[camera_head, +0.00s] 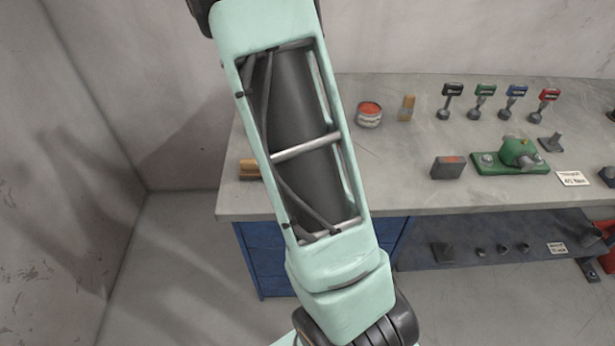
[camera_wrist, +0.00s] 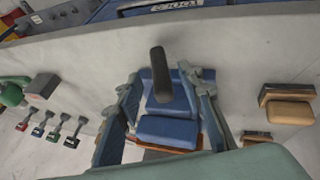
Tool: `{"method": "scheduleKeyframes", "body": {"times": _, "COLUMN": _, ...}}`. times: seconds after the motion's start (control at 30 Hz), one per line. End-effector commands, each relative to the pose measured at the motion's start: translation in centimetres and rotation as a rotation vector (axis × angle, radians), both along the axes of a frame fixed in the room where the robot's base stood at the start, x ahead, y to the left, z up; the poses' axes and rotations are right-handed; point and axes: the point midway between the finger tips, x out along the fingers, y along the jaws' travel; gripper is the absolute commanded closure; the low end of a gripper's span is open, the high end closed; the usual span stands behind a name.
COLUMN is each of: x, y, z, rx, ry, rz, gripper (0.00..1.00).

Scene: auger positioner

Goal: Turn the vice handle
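In the wrist view my gripper (camera_wrist: 159,76) has its two blue-grey fingers spread wide apart. A blue vice-like body (camera_wrist: 166,130) shows between the fingers, over the table. A dark, rod-like handle (camera_wrist: 160,72) stands out from it towards the camera, between the fingertips. A gap shows on both sides of the handle, so neither finger appears to touch it. In the head view my arm covers this part of the table, so the vice, the handle and my gripper are hidden there.
A grey worktable (camera_head: 395,183) over blue drawers bears a red tin (camera_head: 369,115), several coloured-handled tools (camera_head: 482,98), a grey block (camera_head: 447,167) and a green fixture (camera_head: 513,158). In the wrist view a tan block (camera_wrist: 289,112) lies right of my gripper.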

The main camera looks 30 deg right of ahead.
Motion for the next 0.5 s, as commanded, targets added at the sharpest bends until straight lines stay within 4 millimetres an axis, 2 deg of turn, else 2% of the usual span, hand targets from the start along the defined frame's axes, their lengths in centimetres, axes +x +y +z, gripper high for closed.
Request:
{"method": "scheduleKeyframes", "body": {"times": 0.3, "x": -0.6, "y": 2.1, "z": 4.0, "rx": 0.002, "ry": -0.005, "rz": -0.001, "gripper": 0.65}}
{"method": "scheduleKeyframes", "body": {"times": 0.5, "x": -1.0, "y": 3.1, "z": 5.7, "rx": 0.001, "ry": -0.002, "rz": 0.001, "gripper": 0.65}}
